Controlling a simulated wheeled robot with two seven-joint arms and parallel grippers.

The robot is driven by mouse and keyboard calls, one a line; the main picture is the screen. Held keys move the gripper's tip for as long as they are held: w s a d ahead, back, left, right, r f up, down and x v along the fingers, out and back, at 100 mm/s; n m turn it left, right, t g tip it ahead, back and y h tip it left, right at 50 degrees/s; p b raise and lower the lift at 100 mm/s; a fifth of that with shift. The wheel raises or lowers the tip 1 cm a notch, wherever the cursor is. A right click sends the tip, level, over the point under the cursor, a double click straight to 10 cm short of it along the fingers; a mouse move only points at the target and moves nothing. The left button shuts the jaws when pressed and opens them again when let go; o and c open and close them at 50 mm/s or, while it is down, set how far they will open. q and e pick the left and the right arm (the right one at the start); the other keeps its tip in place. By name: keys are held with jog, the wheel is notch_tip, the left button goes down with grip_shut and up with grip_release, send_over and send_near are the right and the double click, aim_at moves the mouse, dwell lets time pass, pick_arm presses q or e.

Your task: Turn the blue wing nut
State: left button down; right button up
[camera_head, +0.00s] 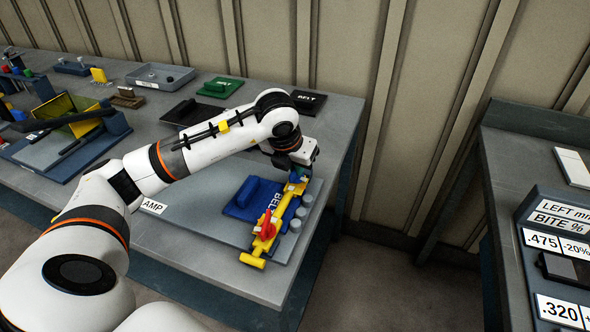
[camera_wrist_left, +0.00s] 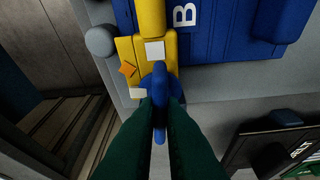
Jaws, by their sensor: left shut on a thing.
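The blue wing nut (camera_wrist_left: 160,88) sits at the end of a yellow clamp bar (camera_head: 280,217), which also shows in the left wrist view (camera_wrist_left: 152,18). My left gripper (camera_head: 299,177) is at the far end of that bar. In the left wrist view its dark green fingers (camera_wrist_left: 161,112) are shut on the wing nut, one on each side, hiding part of it. Beside the nut are an orange pointer (camera_wrist_left: 127,69) and two white marks (camera_wrist_left: 155,50). A red part (camera_head: 265,228) sits on the bar's near half. My right gripper is not in view.
A blue block with lettering (camera_head: 250,194) lies left of the bar, and grey round posts (camera_head: 295,226) stand on its right. A green tray (camera_head: 220,87), a grey tray (camera_head: 160,75) and a yellow-and-blue fixture (camera_head: 68,120) are farther left. A second table with readouts (camera_head: 560,240) stands right.

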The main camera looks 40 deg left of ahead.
pick_arm(q)
jog(key=shift+d+n+y+b, duration=0.1)
jog(key=shift+n+y+b, duration=0.5)
jog(key=shift+n, duration=1)
jog(key=shift+n+g, duration=0.3)
jog(key=c, duration=1.5)
grip_release()
jog(key=shift+c, duration=0.2)
jog(key=v, duration=1.2)
jog(key=shift+p, duration=0.45)
jog(key=shift+d, duration=0.15)
